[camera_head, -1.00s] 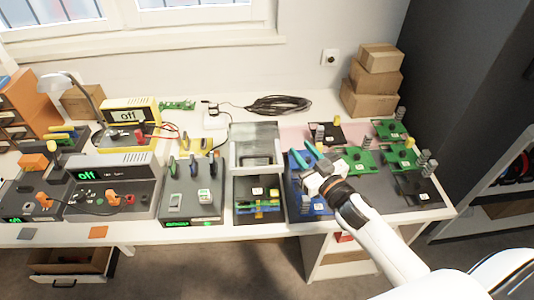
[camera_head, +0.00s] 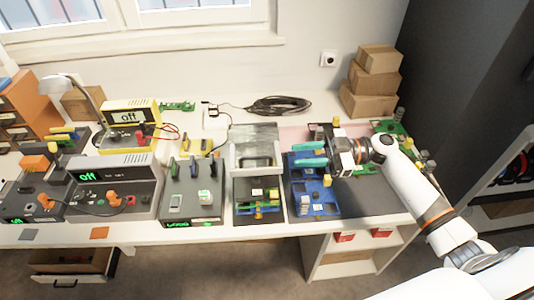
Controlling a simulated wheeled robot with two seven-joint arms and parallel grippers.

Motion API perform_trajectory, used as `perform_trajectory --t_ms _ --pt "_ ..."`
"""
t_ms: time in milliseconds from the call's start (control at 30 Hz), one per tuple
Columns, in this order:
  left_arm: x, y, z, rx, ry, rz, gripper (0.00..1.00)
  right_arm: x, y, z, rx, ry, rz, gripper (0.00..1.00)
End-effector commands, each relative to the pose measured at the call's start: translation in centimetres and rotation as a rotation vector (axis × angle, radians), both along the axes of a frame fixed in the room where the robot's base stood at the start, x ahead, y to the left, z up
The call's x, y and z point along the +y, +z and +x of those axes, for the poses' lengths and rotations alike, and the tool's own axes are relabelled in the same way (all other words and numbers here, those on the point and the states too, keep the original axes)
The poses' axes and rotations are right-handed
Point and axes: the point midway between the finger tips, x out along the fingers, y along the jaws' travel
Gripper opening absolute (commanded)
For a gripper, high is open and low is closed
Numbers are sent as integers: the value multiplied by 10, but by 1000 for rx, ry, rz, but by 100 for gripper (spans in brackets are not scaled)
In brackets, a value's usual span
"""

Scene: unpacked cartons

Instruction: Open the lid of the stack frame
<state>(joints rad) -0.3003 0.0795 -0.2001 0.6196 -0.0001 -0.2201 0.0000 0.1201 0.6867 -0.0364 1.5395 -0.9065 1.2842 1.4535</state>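What looks like the stack frame (camera_head: 258,219) is a dark base at the table's front middle, with yellow, green and blue parts in it. A grey-rimmed panel that seems to be its lid (camera_head: 234,158) sits behind the base. Its exact tilt is hard to tell. My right gripper (camera_head: 309,155) is right of the lid, over the back of a blue tray (camera_head: 304,199). Its two teal fingers point left, are apart and hold nothing visible. They do not appear to touch the lid. My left gripper is not in view.
Green circuit boards (camera_head: 385,127) lie on the right, partly hidden by my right arm. Left of the frame stands a dark grey tester (camera_head: 190,209), then a power unit (camera_head: 140,180). Cartons (camera_head: 368,105) are stacked at the back right.

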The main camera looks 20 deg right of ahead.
Motion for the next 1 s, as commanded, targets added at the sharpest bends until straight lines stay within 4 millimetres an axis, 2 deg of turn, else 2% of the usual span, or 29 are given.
perform_trajectory --t_ms 200,433,600,867,1000 --pt "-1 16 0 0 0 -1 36 45 4 13 -3 1 4 32" --pt "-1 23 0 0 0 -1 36 77 2 22 -2 0 4 32" --pt "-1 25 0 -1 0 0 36 86 1 25 -3 -2 2 32" --pt "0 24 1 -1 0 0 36 87 1 25 -3 -2 0 32" --pt "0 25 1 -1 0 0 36 87 1 25 -3 -2 0 10"
